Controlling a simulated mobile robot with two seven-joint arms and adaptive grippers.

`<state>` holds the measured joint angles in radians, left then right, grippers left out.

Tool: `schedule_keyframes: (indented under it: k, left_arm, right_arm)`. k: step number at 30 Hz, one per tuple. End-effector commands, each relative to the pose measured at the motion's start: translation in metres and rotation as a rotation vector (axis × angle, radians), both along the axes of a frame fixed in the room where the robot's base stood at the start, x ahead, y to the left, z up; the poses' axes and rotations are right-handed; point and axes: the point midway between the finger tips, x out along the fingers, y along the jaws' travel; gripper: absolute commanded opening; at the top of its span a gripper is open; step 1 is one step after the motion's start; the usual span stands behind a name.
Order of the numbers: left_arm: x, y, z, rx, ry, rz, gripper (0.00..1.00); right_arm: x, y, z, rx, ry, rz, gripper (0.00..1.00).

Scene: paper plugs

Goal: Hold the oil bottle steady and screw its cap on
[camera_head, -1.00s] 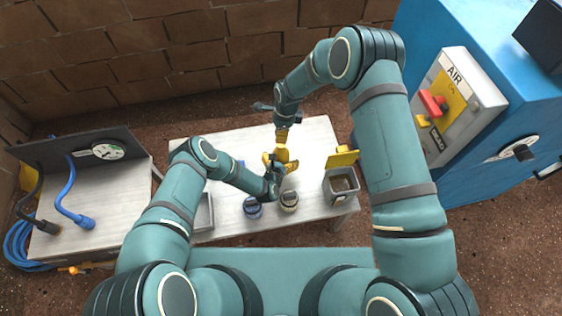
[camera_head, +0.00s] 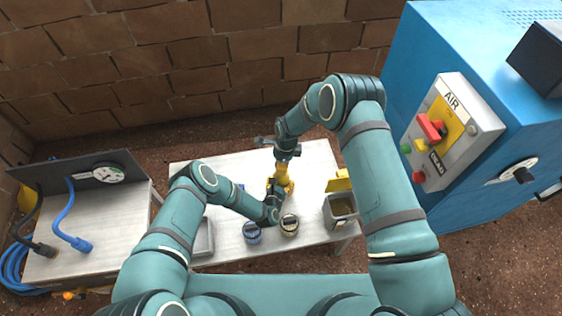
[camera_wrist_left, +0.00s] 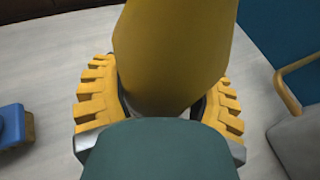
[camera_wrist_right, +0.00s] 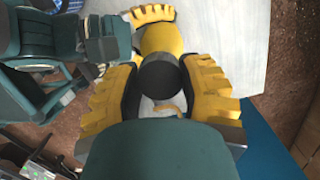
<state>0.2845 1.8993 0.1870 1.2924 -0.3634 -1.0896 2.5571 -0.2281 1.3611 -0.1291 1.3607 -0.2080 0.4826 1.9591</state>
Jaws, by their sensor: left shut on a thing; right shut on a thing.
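The yellow oil bottle (camera_head: 282,170) stands over the middle of the white table, partly hidden by my grippers. My left gripper (camera_head: 279,187) is shut around its body; the yellow body (camera_wrist_left: 170,55) fills the space between the fingers in the left wrist view. My right gripper (camera_head: 284,154) is above the bottle. In the right wrist view, its fingers (camera_wrist_right: 160,88) are shut on the dark round cap (camera_wrist_right: 158,77), in line with the bottle (camera_wrist_right: 158,40). I cannot tell whether the cap's thread is engaged. My left gripper's fingers (camera_wrist_right: 150,14) show beyond it.
Two round jars, one blue (camera_head: 252,233) and one pale (camera_head: 289,225), stand near the table's front edge. A grey bin (camera_head: 341,208) with a yellow lid is at right, a grey tray (camera_head: 203,238) at left. The blue AIR machine (camera_head: 470,140) stands right of the table.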

Motion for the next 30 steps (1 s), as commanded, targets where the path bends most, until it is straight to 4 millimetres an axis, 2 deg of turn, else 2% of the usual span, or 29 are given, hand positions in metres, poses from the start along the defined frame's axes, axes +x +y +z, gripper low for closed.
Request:
schedule_keyframes:
  k: [16, 30]
  left_arm:
    - [0.000, 0.000, 0.000, 0.000, 0.000, 0.000, 0.20]
    - [0.000, 0.000, 0.000, 0.000, 0.000, 0.000, 0.20]
  right_arm:
    - [0.000, 0.000, -0.001, 0.000, -0.001, 0.000, 0.32]
    - [0.001, -0.001, -0.019, 0.000, -0.001, 0.000, 0.32]
